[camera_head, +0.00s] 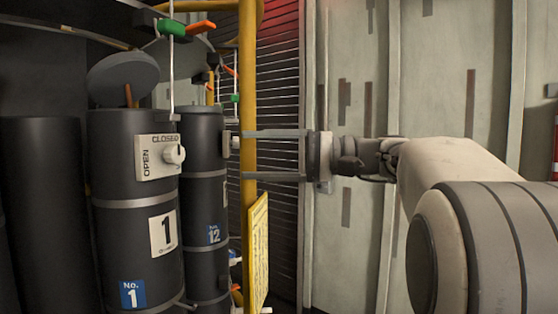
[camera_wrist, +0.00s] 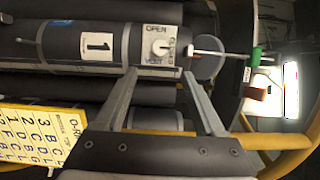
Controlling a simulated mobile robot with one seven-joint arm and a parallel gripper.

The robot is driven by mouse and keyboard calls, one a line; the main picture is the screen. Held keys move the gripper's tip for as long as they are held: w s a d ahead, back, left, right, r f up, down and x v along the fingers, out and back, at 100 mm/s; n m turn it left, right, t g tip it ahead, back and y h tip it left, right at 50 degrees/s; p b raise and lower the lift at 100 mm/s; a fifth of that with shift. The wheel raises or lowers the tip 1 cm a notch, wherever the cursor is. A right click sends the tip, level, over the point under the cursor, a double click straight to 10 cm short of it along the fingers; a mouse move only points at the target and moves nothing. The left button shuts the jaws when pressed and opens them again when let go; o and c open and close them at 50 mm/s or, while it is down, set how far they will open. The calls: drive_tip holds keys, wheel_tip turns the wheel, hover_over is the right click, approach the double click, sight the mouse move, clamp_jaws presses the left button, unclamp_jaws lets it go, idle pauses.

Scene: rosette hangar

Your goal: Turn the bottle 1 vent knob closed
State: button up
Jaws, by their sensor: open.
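Bottle 1 (camera_head: 108,225) is a dark upright cylinder at the left in the head view. Its vent plate (camera_head: 146,172) reads CLOSED along the top and OPEN up the left side. The white vent knob (camera_head: 175,154) sits on this plate; I cannot tell which word it points to. In the wrist view the knob (camera_wrist: 160,48) lies just beyond the fingertips, roughly centred between them. My gripper (camera_head: 244,155) is open and empty, pointing left at about knob height, to the right of the knob and apart from it. The wrist view shows both fingers (camera_wrist: 160,74) spread.
A yellow pole (camera_head: 249,70) stands by my fingertips, with a yellow lettered sign (camera_head: 258,250) below. Bottle 12 (camera_head: 205,200) stands beside bottle 1. A green fitting with an orange lever (camera_head: 172,27) hangs on a rod above. A pale panelled wall (camera_head: 440,80) is behind my arm.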

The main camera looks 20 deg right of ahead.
drive_tip(key=shift+v, duration=2.35)
drive_tip(key=s+a+f+m+g+h, duration=0.1)
drive_tip(key=s+a+f+h, duration=0.3)
drive_tip(key=f, duration=0.3)
drive_tip(key=s+a+f+h, duration=0.3)
drive_tip(key=s+a+f, duration=0.15)
drive_tip(key=f, duration=0.35)
drive_tip(key=s+d+f+n+h, duration=0.2)
drive_tip(key=s+f+h, duration=0.2)
drive_tip(key=f, duration=0.4)
drive_tip(key=s+d+f+n+h, duration=0.2)
drive_tip(key=s+d+f+h, duration=0.1)
drive_tip(key=s+f+h, duration=0.2)
wheel_tip(320, 180, down, 3)
drive_tip(key=shift+s+f+t+h, duration=0.1)
drive_tip(key=shift+s+t+h, duration=0.2)
drive_tip(key=shift+s, duration=0.75)
drive_tip(key=shift+s+d+f+n, duration=0.15)
drive_tip(key=shift+d+f+n, duration=0.15)
drive_tip(key=shift+n, duration=0.1)
drive_tip(key=c, duration=0.4)
drive_tip(key=shift+o, duration=0.2)
drive_tip(key=shift+a, duration=0.1)
